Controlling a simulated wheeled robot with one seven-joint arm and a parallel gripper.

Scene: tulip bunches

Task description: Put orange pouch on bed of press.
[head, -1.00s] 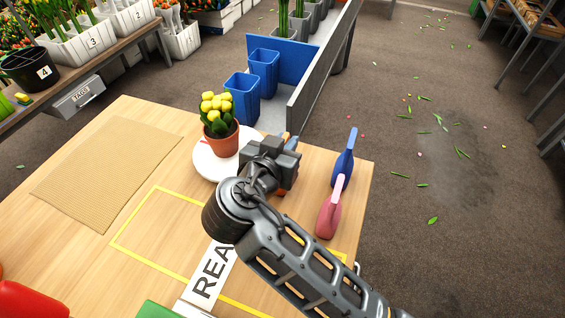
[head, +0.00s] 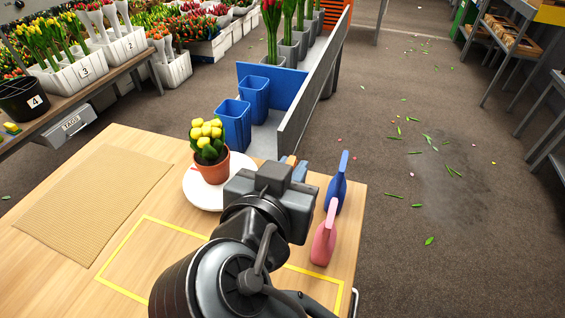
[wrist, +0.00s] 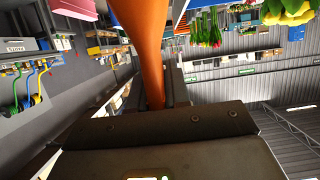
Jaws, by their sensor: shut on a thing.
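The orange pouch (wrist: 146,38) shows in the wrist view as a smooth orange shape, tapering down to the dark jaws of my gripper (wrist: 164,104). My gripper is shut on it. In the head view my gripper (head: 294,170) is above the right part of the wooden table, in front of the white plate, and points away from the camera. There the pouch is hidden, or too little shows behind the gripper to tell. I cannot make out the press or its bed in either view.
A potted yellow plant (head: 210,150) stands on a white plate (head: 199,193). A blue bottle (head: 337,185) and a pink bottle (head: 324,240) stand near the table's right edge. A woven mat (head: 95,195) lies left; yellow tape (head: 122,252) marks the table. Blue bins (head: 236,124) stand behind.

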